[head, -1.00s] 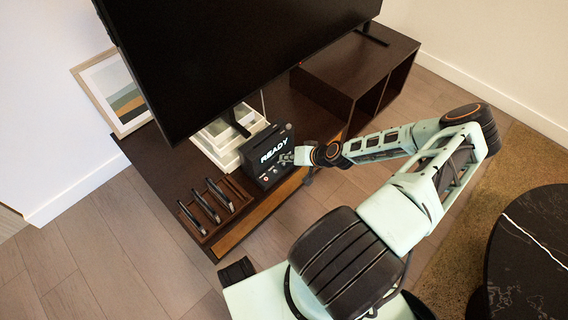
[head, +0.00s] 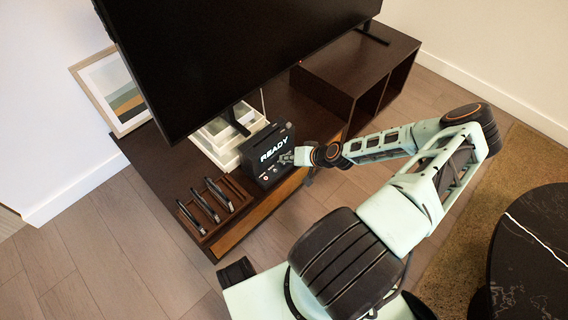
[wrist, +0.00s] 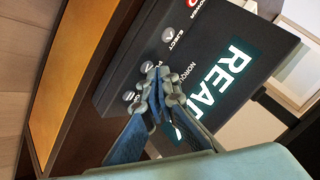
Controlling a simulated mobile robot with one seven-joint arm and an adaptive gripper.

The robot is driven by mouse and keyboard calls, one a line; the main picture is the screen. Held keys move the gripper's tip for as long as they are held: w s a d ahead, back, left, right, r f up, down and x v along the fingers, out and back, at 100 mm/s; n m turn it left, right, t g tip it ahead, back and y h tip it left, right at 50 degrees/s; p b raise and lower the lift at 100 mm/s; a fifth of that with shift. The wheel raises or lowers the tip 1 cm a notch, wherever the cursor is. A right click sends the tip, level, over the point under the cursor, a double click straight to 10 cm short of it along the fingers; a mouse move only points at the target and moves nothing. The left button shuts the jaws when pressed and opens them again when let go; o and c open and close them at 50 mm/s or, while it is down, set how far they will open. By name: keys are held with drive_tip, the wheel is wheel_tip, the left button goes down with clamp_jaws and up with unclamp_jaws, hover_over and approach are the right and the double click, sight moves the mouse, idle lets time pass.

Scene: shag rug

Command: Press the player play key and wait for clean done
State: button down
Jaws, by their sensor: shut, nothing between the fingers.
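The player (head: 262,171) is a dark box on the low cabinet, and its lit screen reads READY. In the wrist view, the player (wrist: 205,48) fills the middle, with a red power key (wrist: 192,3) and a grey eject key (wrist: 167,35) in a row. A key whose label starts with P (wrist: 147,66) lies at my fingertips and is partly hidden by them. My gripper (head: 285,158) is shut and empty at the player's front. In the wrist view, my gripper (wrist: 158,80) covers part of the key row; I cannot tell whether it touches a key.
A large television (head: 235,50) overhangs the dark cabinet (head: 305,105). A wooden rack (head: 226,214) with several slim dark cases stands left of the player. White boxes (head: 222,152) are behind it. A round black table (head: 530,240) is at the right. The floor is clear at lower left.

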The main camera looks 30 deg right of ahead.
drive_tip(key=shift+f+b, duration=0.35)
drive_tip(key=shift+b, duration=0.1)
idle(0.5)
drive_tip(key=shift+r, duration=0.15)
drive_tip(key=shift+r+p, duration=0.45)
drive_tip(key=shift+r, duration=0.2)
drive_tip(key=shift+r, duration=0.1)
drive_tip(key=shift+r+p, duration=1.65)
drive_tip(key=shift+r, duration=0.8)
drive_tip(key=shift+s+f, duration=0.1)
